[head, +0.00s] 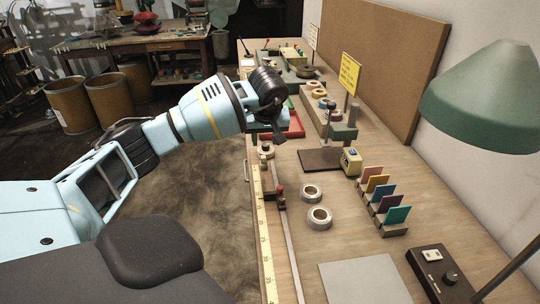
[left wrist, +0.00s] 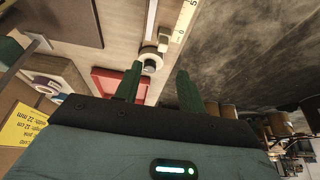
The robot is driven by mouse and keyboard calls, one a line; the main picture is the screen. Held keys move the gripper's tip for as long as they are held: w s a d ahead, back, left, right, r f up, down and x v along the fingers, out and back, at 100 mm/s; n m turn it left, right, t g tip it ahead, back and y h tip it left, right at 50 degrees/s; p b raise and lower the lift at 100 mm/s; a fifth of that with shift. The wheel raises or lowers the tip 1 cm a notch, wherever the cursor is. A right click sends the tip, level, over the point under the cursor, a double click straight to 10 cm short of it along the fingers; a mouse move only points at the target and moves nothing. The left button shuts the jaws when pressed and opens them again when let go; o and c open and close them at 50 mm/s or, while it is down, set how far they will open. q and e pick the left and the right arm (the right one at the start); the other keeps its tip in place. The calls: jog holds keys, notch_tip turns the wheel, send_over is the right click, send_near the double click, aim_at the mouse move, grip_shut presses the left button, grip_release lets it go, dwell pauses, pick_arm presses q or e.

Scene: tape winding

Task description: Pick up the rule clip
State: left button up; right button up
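My left gripper (head: 279,136) hangs over the bench's left edge, near the far end of the yellow rule (head: 263,235). In the left wrist view its two green fingers (left wrist: 158,75) are apart with nothing between them. My right gripper is out of view.
A red tray (head: 294,129) lies just right of the gripper. Two tape rolls (head: 319,218), a rack of colored cards (head: 383,205), a yellow sign (head: 349,73) and a green lamp (head: 488,100) stand on the bench. Open floor (head: 200,200) lies left of the bench.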

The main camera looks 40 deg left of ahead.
aim_at(263, 156)
pick_arm(q)
jog(key=x, duration=0.3)
jog(key=shift+s+f, duration=0.15)
jog(key=shift+f, duration=0.1)
jog(key=x, duration=0.4)
jog(key=shift+s+f, duration=0.1)
jog(key=shift+f, duration=0.15)
grip_shut()
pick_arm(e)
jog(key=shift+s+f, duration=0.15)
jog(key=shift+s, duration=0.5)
